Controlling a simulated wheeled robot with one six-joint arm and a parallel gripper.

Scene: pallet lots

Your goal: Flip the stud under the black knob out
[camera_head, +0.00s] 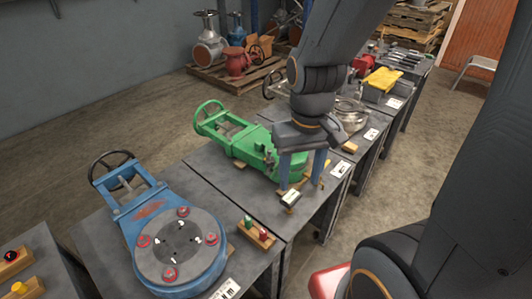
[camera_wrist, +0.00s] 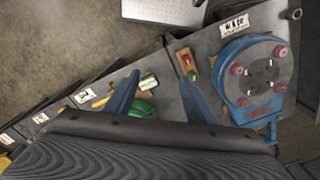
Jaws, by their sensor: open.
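A green valve (camera_head: 240,142) lies on the middle table, with small dark fittings (camera_head: 270,158) on its top. I cannot tell whether one is the black knob, and no stud under it shows clearly. My gripper (camera_head: 300,183) is open and empty at the right end of the green valve, its blue fingers hiding part of it. In the wrist view my gripper (camera_wrist: 160,80) has a bit of the green valve (camera_wrist: 143,108) near its left finger. At the far left, a dark knob (camera_head: 12,255) stands on a wooden block.
A blue valve (camera_head: 165,210) with red knobs on its round plate sits on the nearer table. A block with green and red pegs (camera_head: 257,235) stands beside it. A small display (camera_head: 290,199) is just below my gripper. A yellow knob (camera_head: 19,287) is at lower left.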

